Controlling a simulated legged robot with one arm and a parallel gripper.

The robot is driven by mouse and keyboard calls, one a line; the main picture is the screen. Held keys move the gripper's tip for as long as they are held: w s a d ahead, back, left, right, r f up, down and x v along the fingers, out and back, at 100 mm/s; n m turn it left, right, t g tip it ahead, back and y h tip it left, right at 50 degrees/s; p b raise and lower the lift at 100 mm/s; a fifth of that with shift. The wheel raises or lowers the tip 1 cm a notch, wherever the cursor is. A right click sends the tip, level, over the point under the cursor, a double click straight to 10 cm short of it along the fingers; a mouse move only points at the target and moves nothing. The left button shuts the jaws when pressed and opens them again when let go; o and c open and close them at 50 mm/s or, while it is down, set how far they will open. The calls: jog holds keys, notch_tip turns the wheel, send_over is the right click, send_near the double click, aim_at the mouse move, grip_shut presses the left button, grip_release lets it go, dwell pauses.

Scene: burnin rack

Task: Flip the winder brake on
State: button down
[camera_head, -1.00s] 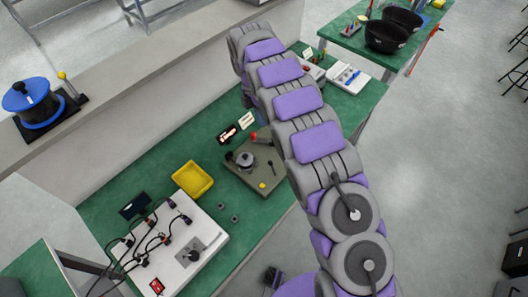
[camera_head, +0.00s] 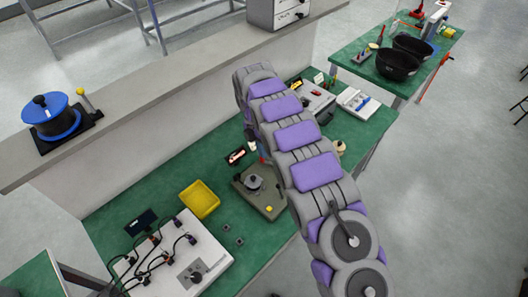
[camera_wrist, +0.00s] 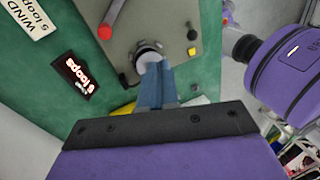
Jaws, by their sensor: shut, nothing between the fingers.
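A grey-green winder plate (camera_head: 270,199) sits on the green bench, and it also shows in the wrist view (camera_wrist: 147,23). It carries a round grey spool (camera_head: 253,183) and a yellow button (camera_head: 269,208). A small black part (camera_wrist: 124,80) shows near the plate's edge. I cannot tell for sure which part is the brake. My gripper (camera_wrist: 154,64) is shut and empty, its blue fingers in front of the spool; contact is unclear. My arm hides part of the plate in the head view.
A yellow tray (camera_head: 199,200) and a white box with cables (camera_head: 215,257) are left of the plate. Behind, a raised ledge (camera_head: 150,84) carries a blue reel (camera_head: 52,118) with a yellow-knobbed lever (camera_head: 82,94). A "5 loops" label (camera_wrist: 75,76) lies near the plate.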

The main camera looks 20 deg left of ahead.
jog(key=b+x, duration=0.1)
jog(key=x, duration=0.7)
jog(key=shift+s, duration=0.15)
jog(key=shift+s+d+f+b, duration=0.15)
jog(key=shift+s+d, duration=0.15)
jog(key=shift+d, duration=0.25)
jog(key=shift+s+d+f+b, duration=0.1)
jog(key=shift+s+d+b, duration=0.15)
jog(key=shift+d, duration=0.3)
jog(key=shift+s+d+b, duration=0.1)
jog(key=shift+s+d, duration=0.3)
jog(key=shift+d, duration=0.2)
